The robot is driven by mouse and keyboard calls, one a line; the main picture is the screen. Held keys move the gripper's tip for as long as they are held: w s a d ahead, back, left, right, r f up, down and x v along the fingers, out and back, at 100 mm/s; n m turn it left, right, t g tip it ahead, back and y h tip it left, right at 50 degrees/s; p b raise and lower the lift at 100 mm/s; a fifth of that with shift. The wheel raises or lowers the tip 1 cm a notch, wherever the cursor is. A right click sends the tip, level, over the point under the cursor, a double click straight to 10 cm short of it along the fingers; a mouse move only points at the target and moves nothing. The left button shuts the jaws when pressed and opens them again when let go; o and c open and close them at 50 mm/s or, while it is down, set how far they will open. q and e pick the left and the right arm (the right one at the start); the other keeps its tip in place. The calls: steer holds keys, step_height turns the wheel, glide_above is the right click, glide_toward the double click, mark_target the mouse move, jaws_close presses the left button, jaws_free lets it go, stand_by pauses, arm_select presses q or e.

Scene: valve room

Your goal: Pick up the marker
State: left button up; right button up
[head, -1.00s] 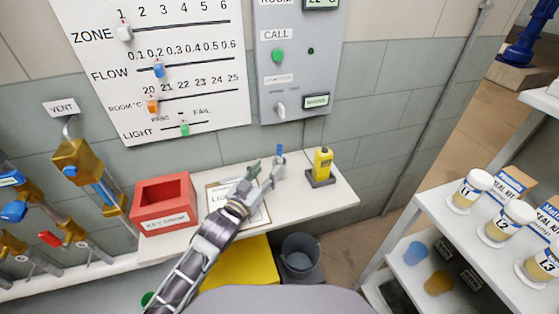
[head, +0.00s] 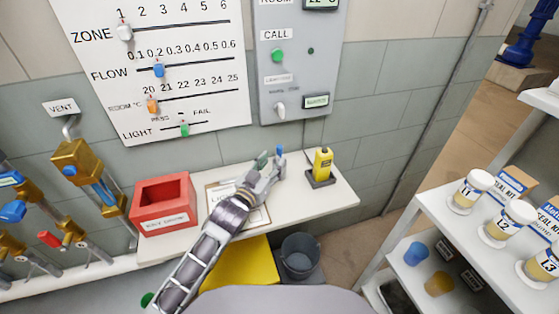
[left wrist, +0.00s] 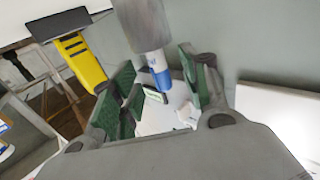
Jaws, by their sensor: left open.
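The marker (head: 279,149) has a blue end and stands upright near the back of the white shelf, by the wall. In the left wrist view the marker (left wrist: 158,70) shows a blue end and a white band, coming out of a grey cylinder (left wrist: 141,22). My left gripper (head: 270,165) is open at the marker. In the left wrist view the blue end lies between the green-padded fingers (left wrist: 165,95), with visible gaps on both sides. The lower part of the marker is hidden by my gripper in the head view. My right gripper is not in view.
A yellow handheld device (head: 322,162) stands on a dark base right of the marker. A clipboard (head: 216,198) lies under my left arm, and a red box (head: 165,220) stands left. The wall panel (head: 300,70) is behind. A grey bucket (head: 300,254) stands below.

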mark_target(278, 156)
arm_select(q)
steer(key=shift+w, duration=0.1)
steer(key=shift+r+x, duration=0.15)
steer(key=shift+x, duration=0.65)
steer(key=shift+r+x, duration=0.1)
steer(key=shift+x, duration=1.6)
steer(key=shift+d, duration=0.15)
steer(key=shift+c, duration=0.3)
steer(key=c, duration=0.8)
